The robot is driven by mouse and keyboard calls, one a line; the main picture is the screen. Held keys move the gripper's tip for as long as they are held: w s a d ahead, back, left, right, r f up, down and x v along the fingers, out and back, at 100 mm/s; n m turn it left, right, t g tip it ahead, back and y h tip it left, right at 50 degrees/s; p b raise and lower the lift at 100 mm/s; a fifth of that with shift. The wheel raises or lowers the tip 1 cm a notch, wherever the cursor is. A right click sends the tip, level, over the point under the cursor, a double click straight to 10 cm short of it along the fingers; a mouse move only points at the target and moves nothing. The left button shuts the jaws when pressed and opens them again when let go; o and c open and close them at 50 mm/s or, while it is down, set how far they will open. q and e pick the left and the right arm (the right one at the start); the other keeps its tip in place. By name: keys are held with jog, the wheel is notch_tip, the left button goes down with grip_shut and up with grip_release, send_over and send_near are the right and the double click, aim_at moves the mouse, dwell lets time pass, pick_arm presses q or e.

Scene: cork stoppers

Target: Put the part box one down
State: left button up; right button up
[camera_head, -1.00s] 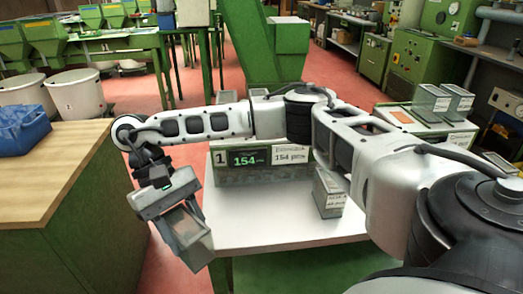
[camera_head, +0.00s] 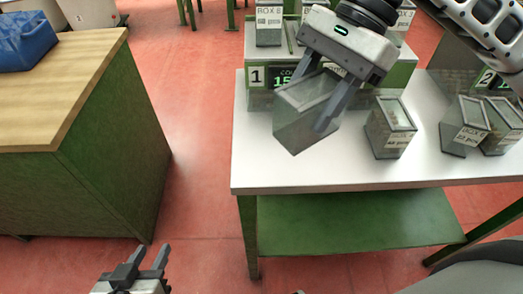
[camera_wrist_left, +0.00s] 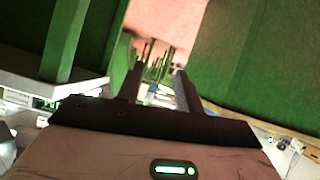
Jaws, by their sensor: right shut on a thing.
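My right gripper (camera_head: 306,104) is shut on a grey see-through part box (camera_head: 294,132), with one finger on either side. The box is tilted and appears above the left part of the white table (camera_head: 262,174), in front of the scale marked 1 (camera_head: 257,77). No label on the held box can be read, and I cannot tell how far it is above the table. My left gripper (camera_head: 147,258) is at the bottom left, open and empty, away from the table. Its spread fingers also show in the left wrist view (camera_wrist_left: 158,88).
Labelled boxes stand on the table, one (camera_head: 391,130) right of the held box and two more (camera_head: 464,128) (camera_head: 500,128) further right. Another box (camera_head: 269,22) is on top of the scale.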

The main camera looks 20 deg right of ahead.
jog(key=s+m+t, duration=0.1)
jog(key=s+r+m+t+b, duration=0.1)
jog(key=m, duration=0.1)
jog(key=s+m+t, duration=0.1)
jog(key=m, duration=0.1)
jog(key=shift+s+d+r, duration=0.15)
jog(key=shift+s+r, duration=0.25)
jog(key=shift+s+r+m+t, duration=0.15)
jog(key=shift+s+m+t, duration=0.2)
jog(key=shift+m, duration=0.45)
jog(key=w+a+f, duration=0.1)
jog(key=w+f, duration=0.2)
jog(key=w, duration=0.1)
jog(key=w+a+f, duration=0.2)
jog(key=w+f, duration=0.1)
jog(key=w, duration=0.1)
jog(key=w+a+f, duration=0.1)
jog(key=w+f, duration=0.2)
jog(key=w, duration=0.1)
jog(key=shift+w+a+f, duration=0.25)
jog(key=shift+w+a, duration=0.05)
jog(key=shift+w, duration=0.1)
notch_tip(320, 180, down, 3)
jog(key=shift+w+f, duration=0.15)
jog(key=shift+f, duration=0.05)
pick_arm(q)
jog(key=shift+w+f, duration=0.15)
